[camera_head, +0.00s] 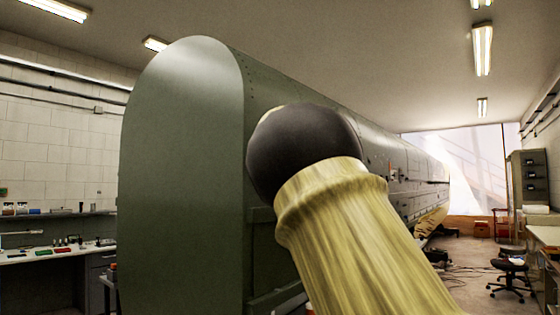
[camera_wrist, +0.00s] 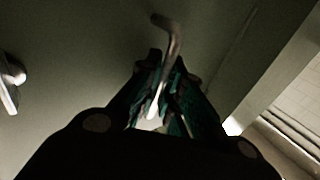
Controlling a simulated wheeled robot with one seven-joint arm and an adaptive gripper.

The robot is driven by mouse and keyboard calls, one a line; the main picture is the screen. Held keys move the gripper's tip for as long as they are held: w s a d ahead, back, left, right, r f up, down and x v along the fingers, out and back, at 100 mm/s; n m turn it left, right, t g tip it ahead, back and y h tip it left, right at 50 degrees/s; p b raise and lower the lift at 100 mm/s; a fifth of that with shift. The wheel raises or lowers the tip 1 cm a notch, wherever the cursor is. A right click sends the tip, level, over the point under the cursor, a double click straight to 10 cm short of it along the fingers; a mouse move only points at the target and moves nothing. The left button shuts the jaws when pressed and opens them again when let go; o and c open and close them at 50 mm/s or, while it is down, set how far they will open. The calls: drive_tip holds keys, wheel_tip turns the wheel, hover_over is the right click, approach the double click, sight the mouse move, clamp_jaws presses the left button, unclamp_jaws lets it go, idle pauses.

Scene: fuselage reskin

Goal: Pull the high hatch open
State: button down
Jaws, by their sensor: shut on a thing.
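In the wrist view, a bent metal handle (camera_wrist: 170,38) stands out from a dark grey-green panel (camera_wrist: 85,45), which looks like the hatch. My gripper (camera_wrist: 167,75) is shut on the handle. Its two fingers lie on either side of the bar, and the bar's upper bend shows beyond the fingertips. I cannot tell from this view whether the hatch is shut or ajar. In the head view, my arm covers part of the green fuselage (camera_head: 180,170). My gripper and the handle do not show there.
A pale metal fitting (camera_wrist: 12,78) is on the panel at the left of the wrist view. In the head view, a workbench (camera_head: 45,253) stands at left. An office chair (camera_head: 510,275) and a grey cabinet (camera_head: 530,175) stand at right. Cables lie on the floor beside the fuselage.

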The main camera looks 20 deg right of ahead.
drive_tip(key=shift+a, duration=0.15)
idle(0.3)
drive_tip(key=c, duration=1.6)
unclamp_jaws()
drive_tip(key=shift+o, duration=0.2)
